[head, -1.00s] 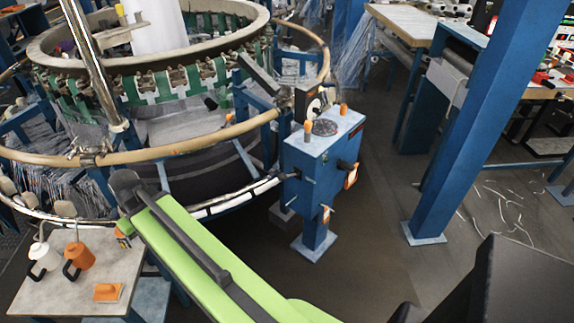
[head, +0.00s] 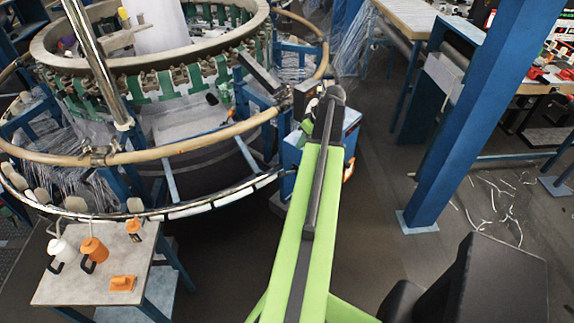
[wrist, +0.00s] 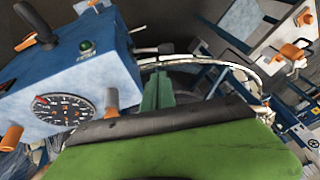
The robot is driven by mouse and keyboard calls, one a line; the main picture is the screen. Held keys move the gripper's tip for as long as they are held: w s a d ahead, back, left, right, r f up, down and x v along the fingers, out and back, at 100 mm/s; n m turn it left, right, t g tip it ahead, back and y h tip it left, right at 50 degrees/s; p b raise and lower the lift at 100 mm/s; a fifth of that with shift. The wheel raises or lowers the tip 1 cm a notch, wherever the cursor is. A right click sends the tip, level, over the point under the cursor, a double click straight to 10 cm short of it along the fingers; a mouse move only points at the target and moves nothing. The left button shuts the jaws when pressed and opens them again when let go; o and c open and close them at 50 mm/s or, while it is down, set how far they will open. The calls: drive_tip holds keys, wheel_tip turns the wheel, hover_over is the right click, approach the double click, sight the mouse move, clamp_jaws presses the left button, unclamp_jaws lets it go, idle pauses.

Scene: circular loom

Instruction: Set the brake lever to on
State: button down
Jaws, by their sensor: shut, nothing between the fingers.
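The blue control box (head: 351,120) is mostly hidden behind my arm in the head view. In the wrist view the box (wrist: 80,75) fills the upper left, with a round dial (wrist: 64,107) and a green button (wrist: 86,46). A black-knobbed lever (wrist: 35,20) stands at its far end, and orange handles (wrist: 111,100) and (wrist: 12,137) are at its near side. I cannot tell which is the brake lever. My gripper (wrist: 158,85) shows green, shut and empty, just right of the box. Its contact with any handle cannot be made out.
The circular loom's wooden ring (head: 190,149) curves at the left. A small table (head: 75,288) with orange and white pots stands at the lower left. A blue post (head: 470,110) rises at the right. Dark floor (head: 395,255) lies open between post and arm.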

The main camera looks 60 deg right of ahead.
drive_tip(key=shift+f, duration=0.1)
drive_tip(key=b, duration=1.2)
approach(286, 173)
drive_tip(key=w+x, duration=0.1)
drive_tip(key=x, duration=0.4)
drive_tip(key=shift+w+a+f+b, duration=0.15)
drive_tip(key=shift+w+b, duration=0.15)
drive_tip(key=shift+w, duration=0.1)
